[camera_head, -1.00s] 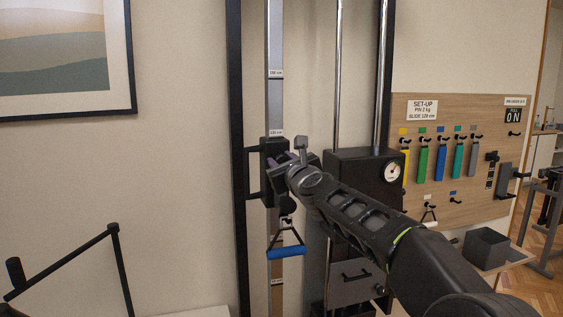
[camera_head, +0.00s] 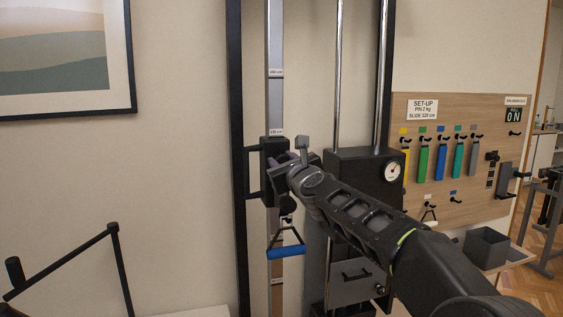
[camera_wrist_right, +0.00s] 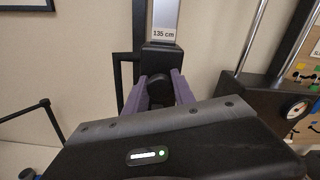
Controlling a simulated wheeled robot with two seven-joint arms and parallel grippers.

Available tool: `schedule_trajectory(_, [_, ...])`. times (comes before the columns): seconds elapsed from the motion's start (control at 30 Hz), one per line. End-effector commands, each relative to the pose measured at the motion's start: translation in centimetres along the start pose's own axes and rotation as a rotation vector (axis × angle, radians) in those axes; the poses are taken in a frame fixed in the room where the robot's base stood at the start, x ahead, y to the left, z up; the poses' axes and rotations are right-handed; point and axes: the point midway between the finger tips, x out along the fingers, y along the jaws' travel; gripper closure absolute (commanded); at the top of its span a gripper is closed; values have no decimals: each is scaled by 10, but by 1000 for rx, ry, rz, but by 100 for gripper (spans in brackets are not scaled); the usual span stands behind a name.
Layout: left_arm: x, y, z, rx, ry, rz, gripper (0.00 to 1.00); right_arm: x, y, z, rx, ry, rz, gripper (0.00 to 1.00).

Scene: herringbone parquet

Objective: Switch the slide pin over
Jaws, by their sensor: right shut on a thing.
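The black slide carriage (camera_head: 268,160) sits on the grey upright rail (camera_head: 275,100), just below a height label. In the right wrist view that label (camera_wrist_right: 164,34) reads 135 cm. My right gripper (camera_head: 284,164) is at the front of the carriage. The right wrist view shows its purple fingers (camera_wrist_right: 159,90) shut on a dark round pin knob (camera_wrist_right: 160,88) on the carriage. The rest of the pin is hidden. A blue handle (camera_head: 286,252) hangs below the carriage. My left gripper is not in view.
A black weight housing (camera_head: 350,170) with a round gauge (camera_head: 393,172) stands right of the rail. A wooden board (camera_head: 470,205) carries coloured straps and a set-up sign (camera_head: 423,110) reading pin 2 kg, slide 120 cm. A grey bin (camera_head: 486,247) stands below it.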

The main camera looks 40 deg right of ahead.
Motion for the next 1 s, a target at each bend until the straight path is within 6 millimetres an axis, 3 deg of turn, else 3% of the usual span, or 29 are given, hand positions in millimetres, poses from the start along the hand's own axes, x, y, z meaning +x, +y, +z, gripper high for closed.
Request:
schedule_trajectory(0.1, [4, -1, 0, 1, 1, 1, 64, -13, 0, -1, 1, -1, 1, 100])
schedule_trajectory(0.33, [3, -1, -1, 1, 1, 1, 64, -13, 1, -1, 0, 1, 2, 100])
schedule_trajectory(0.37, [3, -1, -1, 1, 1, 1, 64, -13, 1, -1, 0, 1, 2, 69])
schedule_trajectory(0.63, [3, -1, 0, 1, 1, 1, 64, -13, 0, -1, 0, 1, 1, 47])
schedule_trajectory(1.0, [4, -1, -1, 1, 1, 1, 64, -20, 0, -1, 0, 0, 0, 47])
